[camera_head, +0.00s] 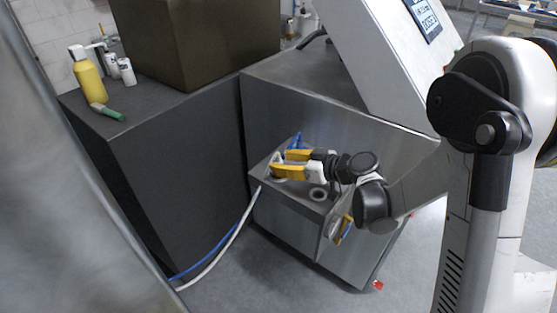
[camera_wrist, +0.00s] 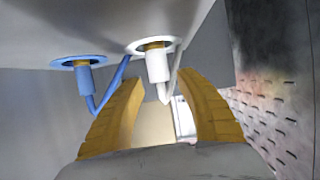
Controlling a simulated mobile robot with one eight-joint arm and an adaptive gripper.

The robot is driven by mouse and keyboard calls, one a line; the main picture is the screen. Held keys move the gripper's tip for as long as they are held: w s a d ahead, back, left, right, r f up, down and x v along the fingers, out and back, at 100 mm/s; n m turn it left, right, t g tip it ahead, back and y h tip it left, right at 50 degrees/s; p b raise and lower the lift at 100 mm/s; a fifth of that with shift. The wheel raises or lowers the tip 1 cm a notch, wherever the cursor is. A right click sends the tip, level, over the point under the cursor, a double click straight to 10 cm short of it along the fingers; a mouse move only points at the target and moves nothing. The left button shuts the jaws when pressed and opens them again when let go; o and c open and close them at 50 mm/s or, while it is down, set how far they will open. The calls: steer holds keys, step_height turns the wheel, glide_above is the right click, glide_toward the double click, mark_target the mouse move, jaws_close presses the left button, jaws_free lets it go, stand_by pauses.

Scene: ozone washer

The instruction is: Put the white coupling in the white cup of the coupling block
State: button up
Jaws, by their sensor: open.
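The white coupling (camera_wrist: 157,69) shows in the wrist view with its end at the white cup (camera_wrist: 136,47), a ring on the coupling block (camera_wrist: 35,25). It lines up with the ring, but I cannot tell how deep it sits. My gripper (camera_wrist: 160,79) is open, with one yellow finger on each side of the white coupling and its lever; neither finger is clearly touching it. In the head view my gripper (camera_head: 279,164) is over the coupling block (camera_head: 296,199), and the white coupling is mostly hidden by the fingers.
The blue coupling (camera_wrist: 86,80) is at the blue cup (camera_wrist: 56,63), beside the left finger. Another pale ring (camera_head: 318,194) is on the block. White and blue hoses (camera_head: 228,243) run to the floor. A yellow bottle (camera_head: 89,82) stands on the dark cabinet.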

steer(key=p+v, duration=0.2)
steer(key=v, duration=0.8)
steer(key=shift+s+d+r+p, duration=0.1)
steer(key=shift+r+p, duration=0.05)
steer(key=shift+p, duration=0.25)
steer(key=s+d+r+m+h, duration=0.2)
steer(key=s+d+m+h, duration=0.1)
steer(key=s, duration=0.3)
steer(key=s+d+r+m+h, duration=0.2)
steer(key=s+d+m+h, duration=0.1)
steer(key=s, duration=0.4)
steer(key=s+d+r+m+g+h, duration=0.1)
steer(key=s+d+r+m+h, duration=0.2)
steer(key=s, duration=0.4)
steer(key=shift+m+h, duration=0.7)
steer(key=shift+h, duration=0.2)
steer(key=shift+s+d+r, duration=0.1)
steer(key=shift+s+d, duration=0.05)
